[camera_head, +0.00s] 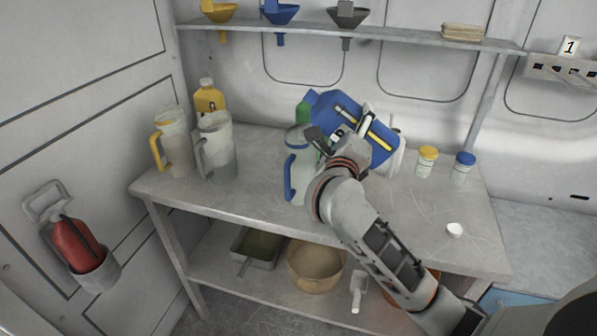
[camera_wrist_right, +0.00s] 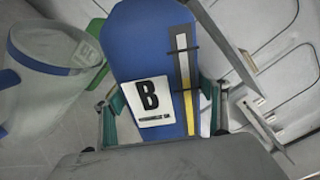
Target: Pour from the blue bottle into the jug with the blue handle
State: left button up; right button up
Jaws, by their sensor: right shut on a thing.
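The blue bottle (camera_head: 382,150) is raised above the bench and tilted, its neck end toward the left. In the right wrist view the bottle (camera_wrist_right: 150,40) shows a white label with a "B" and a yellow and white level strip. My right gripper (camera_head: 343,140) is shut on it. The jug with the blue handle (camera_head: 290,178) stands upright on the bench, below and left of the bottle's neck end. It also shows in the right wrist view (camera_wrist_right: 40,100). I cannot see whether liquid flows. My left gripper is not in view.
A yellow-handled jug (camera_head: 176,150), a grey-handled jug (camera_head: 220,155) and a yellow bottle (camera_head: 208,97) stand at left. A green bottle (camera_head: 302,112) is behind the blue-handled jug. Two small jars (camera_head: 427,160) and a white cap (camera_head: 454,229) are at right. Funnels line the shelf (camera_head: 400,37).

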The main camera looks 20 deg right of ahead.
jog(key=shift+r, duration=0.15)
jog(key=shift+s+d+r+n+p, duration=0.2)
jog(key=shift+n+p, duration=0.3)
jog(key=shift+p, duration=0.65)
jog(key=shift+f, duration=0.1)
jog(key=shift+s+d+r+n, duration=0.1)
jog(key=shift+d+r+n, duration=0.2)
jog(key=shift+n, duration=0.5)
